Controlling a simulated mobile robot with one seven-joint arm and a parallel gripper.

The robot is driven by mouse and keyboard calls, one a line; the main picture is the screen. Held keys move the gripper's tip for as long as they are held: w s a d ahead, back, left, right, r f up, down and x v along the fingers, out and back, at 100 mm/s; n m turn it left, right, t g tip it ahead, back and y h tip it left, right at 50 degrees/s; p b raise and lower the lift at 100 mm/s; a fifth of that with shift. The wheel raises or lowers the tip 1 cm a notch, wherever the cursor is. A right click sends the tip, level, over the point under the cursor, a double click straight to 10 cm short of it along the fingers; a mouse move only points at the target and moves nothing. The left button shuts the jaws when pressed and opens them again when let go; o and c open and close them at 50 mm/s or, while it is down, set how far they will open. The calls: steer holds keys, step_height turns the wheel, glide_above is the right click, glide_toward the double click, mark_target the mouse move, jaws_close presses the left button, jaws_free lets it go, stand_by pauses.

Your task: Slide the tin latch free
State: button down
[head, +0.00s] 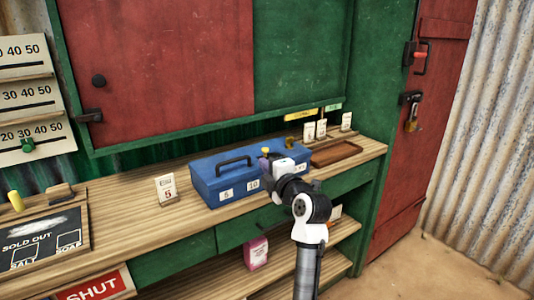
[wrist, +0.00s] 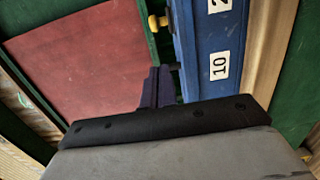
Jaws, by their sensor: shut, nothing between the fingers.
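The blue tin (head: 208,182) stands closed on the wooden counter, with a dark handle on its lid and number labels on its front. In the wrist view the tin (wrist: 192,55) runs along the upper right, with a "10" label facing me. A small yellow knob (wrist: 158,22) shows at the tin's edge; it also shows in the head view (head: 265,150). I take it to be part of the latch; the rest of the latch is not clear. My gripper (wrist: 160,72) is shut and empty, its dark fingertips close beside the tin. I cannot tell whether they touch it.
A brown tray (head: 336,154) and several small price cards stand to the right of the tin. Another card (head: 166,188) stands to its left. A slate board (head: 42,240) lies farther left. The red and green shutter (head: 160,70) rises behind the counter.

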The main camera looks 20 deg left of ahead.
mark_target(267, 157)
steer(key=w, duration=0.1)
steer(key=w+a+p, duration=0.1)
steer(key=w, duration=0.3)
steer(key=shift+w+a, duration=0.2)
steer(key=shift+a, duration=0.05)
steer(key=shift+w+d+f+b, duration=0.2)
steer(key=shift+w+d+b, duration=0.55)
steer(key=shift+w+b, duration=0.3)
steer(key=shift+w+d+b, duration=0.2)
steer(key=shift+b, duration=0.15)
steer(key=shift+w+d+r, duration=0.15)
steer(key=shift+r, duration=0.05)
